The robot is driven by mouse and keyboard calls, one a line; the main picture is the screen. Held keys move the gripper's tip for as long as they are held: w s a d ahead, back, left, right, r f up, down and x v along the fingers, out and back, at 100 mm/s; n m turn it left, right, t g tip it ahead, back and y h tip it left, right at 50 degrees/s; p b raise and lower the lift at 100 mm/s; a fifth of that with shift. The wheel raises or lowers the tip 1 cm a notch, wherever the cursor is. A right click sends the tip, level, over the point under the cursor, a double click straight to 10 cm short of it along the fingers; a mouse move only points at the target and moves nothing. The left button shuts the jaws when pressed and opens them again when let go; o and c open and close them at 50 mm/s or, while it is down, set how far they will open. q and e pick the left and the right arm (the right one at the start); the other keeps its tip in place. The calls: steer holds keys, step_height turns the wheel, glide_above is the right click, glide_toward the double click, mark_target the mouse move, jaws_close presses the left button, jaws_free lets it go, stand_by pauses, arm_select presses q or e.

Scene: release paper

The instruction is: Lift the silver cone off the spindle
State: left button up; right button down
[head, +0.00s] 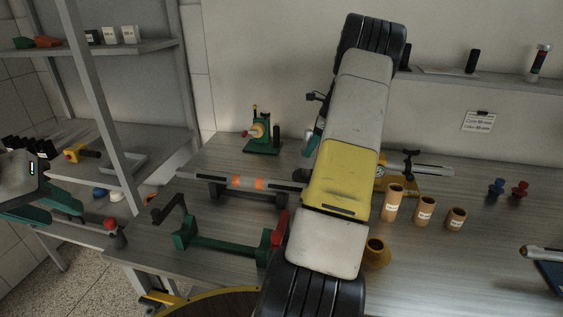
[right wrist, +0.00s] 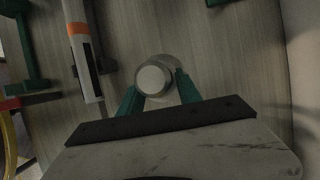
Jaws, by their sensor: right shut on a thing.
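My right gripper (right wrist: 153,88) is shut on a pale grey round piece, which I take for the silver cone (right wrist: 154,77). It shows nearly end-on in the right wrist view, with a light flat end and a wider body behind. A spindle below the cone cannot be made out. In the head view my own arm covers most of this spot; part of a teal finger shows past its left edge. My left gripper (head: 40,212) is at the far left, away from the bench items; its fingers look apart, with nothing seen between them.
A silver bar with orange bands (head: 247,183) lies on black supports, near my right gripper. A green frame with a red handle (head: 228,246) stands in front. Labelled tan tubes (head: 423,211) stand to the right. A green device (head: 262,138) stands behind. Shelving is at left.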

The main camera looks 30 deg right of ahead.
mark_target(310, 130)
steer(key=shift+r, duration=3.35)
steer(key=shift+r, duration=0.1)
steer(key=shift+r, duration=3.4)
steer(key=shift+r, duration=0.75)
